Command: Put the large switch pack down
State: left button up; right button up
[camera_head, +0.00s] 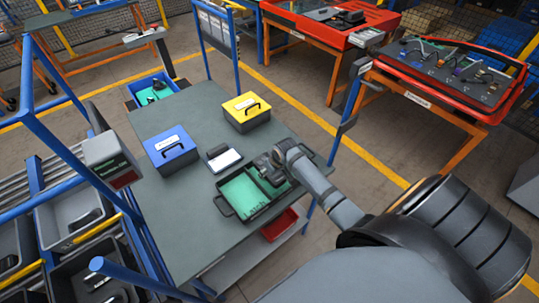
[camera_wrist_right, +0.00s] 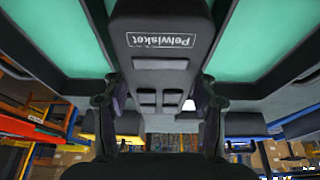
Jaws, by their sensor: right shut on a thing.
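The large switch pack is a dark block with white lettering; in the right wrist view the pack (camera_wrist_right: 160,68) fills the middle. My right gripper (camera_wrist_right: 158,112) is shut on it, one finger on each side. In the head view my right gripper (camera_head: 272,168) is over the far right part of a black tray (camera_head: 228,207) with green compartment floors. Green floor shows on both sides of the pack in the wrist view. I cannot tell whether the pack touches the tray. The arm and gripper hide most of it in the head view. My left gripper is not in view.
The grey table (camera_head: 195,230) also holds a blue box (camera_head: 170,148), a yellow box (camera_head: 246,112) and a small white-faced item (camera_head: 224,160) behind the tray. A blue frame with a grey device (camera_head: 110,158) stands at the left edge. The table's near left part is clear.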

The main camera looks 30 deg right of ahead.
jog(key=shift+w+d+f, duration=0.1)
jog(key=shift+d+f, duration=0.05)
jog(key=shift+f, duration=0.05)
notch_tip(320, 180, down, 3)
jog(key=shift+r, duration=0.15)
jog(key=shift+f, duration=0.2)
jog(key=shift+f, duration=0.2)
jog(key=o, duration=1)
jog(key=shift+c, duration=0.2)
jog(key=shift+r, duration=0.25)
jog(key=v, duration=1.2)
